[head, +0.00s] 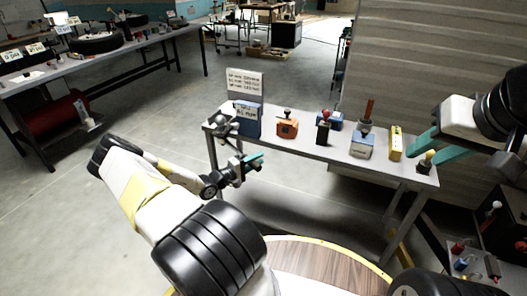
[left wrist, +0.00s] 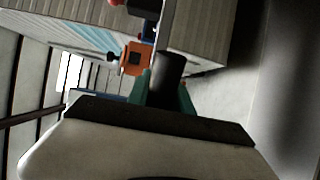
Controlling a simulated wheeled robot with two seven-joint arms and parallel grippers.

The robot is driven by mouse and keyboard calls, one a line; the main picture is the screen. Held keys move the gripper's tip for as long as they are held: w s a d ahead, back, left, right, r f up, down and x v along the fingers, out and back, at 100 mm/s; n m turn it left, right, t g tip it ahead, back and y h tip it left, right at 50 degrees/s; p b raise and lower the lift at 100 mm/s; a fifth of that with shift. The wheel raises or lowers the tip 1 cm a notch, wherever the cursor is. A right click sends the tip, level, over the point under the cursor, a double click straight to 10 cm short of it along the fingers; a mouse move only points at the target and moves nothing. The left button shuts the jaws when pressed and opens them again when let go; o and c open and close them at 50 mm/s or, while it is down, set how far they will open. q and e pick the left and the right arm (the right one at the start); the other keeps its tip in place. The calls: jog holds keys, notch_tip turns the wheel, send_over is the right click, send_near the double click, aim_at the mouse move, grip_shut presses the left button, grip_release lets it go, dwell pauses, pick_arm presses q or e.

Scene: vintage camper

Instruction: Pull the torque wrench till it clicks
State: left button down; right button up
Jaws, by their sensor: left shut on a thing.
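The torque wrench shows in the left wrist view as a thick black grip (left wrist: 168,80) with a grey shaft running up from it. My left gripper (head: 250,163) is at the left front corner of the grey bench (head: 305,153). Its teal fingers (left wrist: 165,95) are shut around the black grip. In the head view the wrench is mostly hidden among dark parts there, and I cannot tell its angle. My right gripper (head: 432,148) is raised near the bench's right end, teal fingers apart, with nothing seen between them.
The bench carries a blue box (head: 247,120) below a sign (head: 244,82), an orange block (head: 287,128), a grey-blue box with a red handle (head: 362,146) and a yellow block (head: 396,143). A round wooden table (head: 325,265) is in front. Floor at left is clear.

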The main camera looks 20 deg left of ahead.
aim_at(252, 164)
pick_arm(q)
jog(key=shift+w+d+n+t+y, duration=0.2)
jog(key=shift+w+n+t+y, duration=0.15)
jog(key=shift+w+y, duration=0.35)
jog(key=shift+w+d+n+t+y, duration=0.25)
jog(key=shift+w+n+y, duration=0.25)
jog(key=shift+w, duration=0.35)
jog(key=shift+w+d+n+t+y, duration=0.2)
jog(key=shift+w+n+t+y, duration=0.15)
jog(key=shift+w+y, duration=0.35)
jog(key=shift+w, duration=0.1)
jog(key=c, duration=1.1)
grip_release()
jog(key=shift+c, duration=0.2)
jog(key=shift+v, duration=3.95)
